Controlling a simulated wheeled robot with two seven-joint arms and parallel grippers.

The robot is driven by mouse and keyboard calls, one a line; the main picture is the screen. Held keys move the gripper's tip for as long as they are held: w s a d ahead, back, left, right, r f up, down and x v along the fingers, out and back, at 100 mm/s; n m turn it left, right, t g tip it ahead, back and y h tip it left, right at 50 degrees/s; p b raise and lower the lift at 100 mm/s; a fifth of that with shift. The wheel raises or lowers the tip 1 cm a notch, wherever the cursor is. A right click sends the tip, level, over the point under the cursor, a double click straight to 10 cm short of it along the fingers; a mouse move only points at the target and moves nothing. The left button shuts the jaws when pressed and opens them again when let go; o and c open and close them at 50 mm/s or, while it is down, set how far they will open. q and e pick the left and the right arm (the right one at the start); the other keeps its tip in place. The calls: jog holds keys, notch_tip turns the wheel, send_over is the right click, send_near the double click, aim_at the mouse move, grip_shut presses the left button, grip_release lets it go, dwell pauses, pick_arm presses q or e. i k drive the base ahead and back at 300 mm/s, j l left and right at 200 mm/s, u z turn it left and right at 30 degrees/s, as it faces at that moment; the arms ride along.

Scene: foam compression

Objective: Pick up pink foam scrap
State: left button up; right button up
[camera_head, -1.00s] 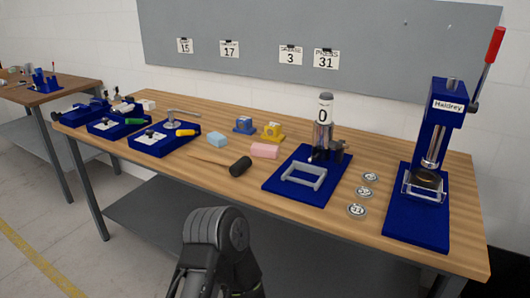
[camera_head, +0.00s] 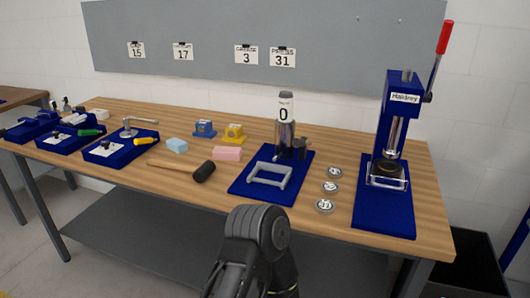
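The pink foam scrap (camera_head: 227,153) is a small pink block lying flat on the wooden table (camera_head: 330,155), left of the blue mat with the grey frame and behind the mallet head. A dark arm link of mine shows at the bottom centre, in front of the table's edge. Neither of my grippers is visible, and nothing touches the pink foam.
A black mallet (camera_head: 204,172) lies in front of the pink foam, and a light blue block (camera_head: 177,145) lies to its left. Yellow (camera_head: 234,133) and blue (camera_head: 204,128) blocks stand behind. A blue press (camera_head: 390,150) stands at right, near several round discs.

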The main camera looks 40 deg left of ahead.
aim_at(234, 154)
jog(key=k+j+z, duration=0.1)
jog(key=j+z, duration=0.2)
jog(key=j, duration=0.15)
jog(key=k+j+z, duration=0.15)
jog(key=j+z, duration=0.15)
jog(key=k+j+z, duration=0.3)
jog(key=j, duration=0.15)
jog(key=k+j+z, duration=0.1)
jog(key=k+j, duration=0.4)
jog(key=j, duration=0.3)
jog(key=k+j+z, duration=0.15)
jog(key=k+j, duration=0.35)
jog(key=j, duration=0.25)
jog(key=k+j+z, duration=0.1)
jog(key=k+j, duration=0.5)
